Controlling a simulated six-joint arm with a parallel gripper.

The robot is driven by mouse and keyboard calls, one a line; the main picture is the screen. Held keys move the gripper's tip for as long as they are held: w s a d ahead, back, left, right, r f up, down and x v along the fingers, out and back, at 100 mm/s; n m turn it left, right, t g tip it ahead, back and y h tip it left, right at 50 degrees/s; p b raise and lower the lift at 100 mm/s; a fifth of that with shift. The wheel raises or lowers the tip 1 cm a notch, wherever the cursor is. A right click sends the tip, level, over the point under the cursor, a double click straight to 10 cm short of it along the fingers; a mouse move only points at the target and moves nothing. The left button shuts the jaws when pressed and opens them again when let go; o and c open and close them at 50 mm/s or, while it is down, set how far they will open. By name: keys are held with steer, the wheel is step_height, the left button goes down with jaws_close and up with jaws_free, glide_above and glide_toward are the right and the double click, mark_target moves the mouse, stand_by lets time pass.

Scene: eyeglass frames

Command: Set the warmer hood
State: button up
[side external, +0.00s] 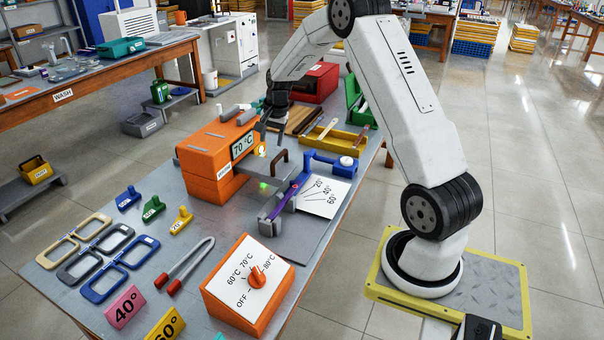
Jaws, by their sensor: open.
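The orange warmer (207,150) stands on the grey bench, its display reading 70 °C. Its upper orange box overhangs a gap on the lower body. Grey cylinders (240,114) lie on its top. I cannot tell which part is the hood. The orange control box (240,305) at the front has a dial (257,276) marked OFF, 60, 70 and 80 °C; its setting is hard to read. My gripper (268,128) is dark, open, and over the warmer's back right corner. Its fingertips are small and partly lost against the warmer, and I cannot tell whether they touch it.
A blue clamp with a purple strip (278,202) stands by an angle card (322,198). Glasses frames (78,240), coloured pegs (153,208), tongs (185,266) and 40° and 60° signs lie in front. A yellow tray (336,136) and a red box (318,84) are behind.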

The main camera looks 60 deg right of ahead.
mark_target(280, 154)
steer(key=d+f+m, duration=0.1)
steer(key=d+m, duration=0.1)
steer(key=d, duration=0.4)
steer(key=shift+s+d+f+m, duration=0.2)
steer(key=shift+d+m, duration=0.1)
steer(key=shift+d, duration=0.05)
steer(key=shift+w+f, duration=0.25)
steer(key=shift+f, duration=1)
steer(key=shift+w+f, duration=0.3)
steer(key=shift+f, duration=1)
steer(key=shift+w+f, duration=0.25)
steer(key=shift+f, duration=1)
jaws_close()
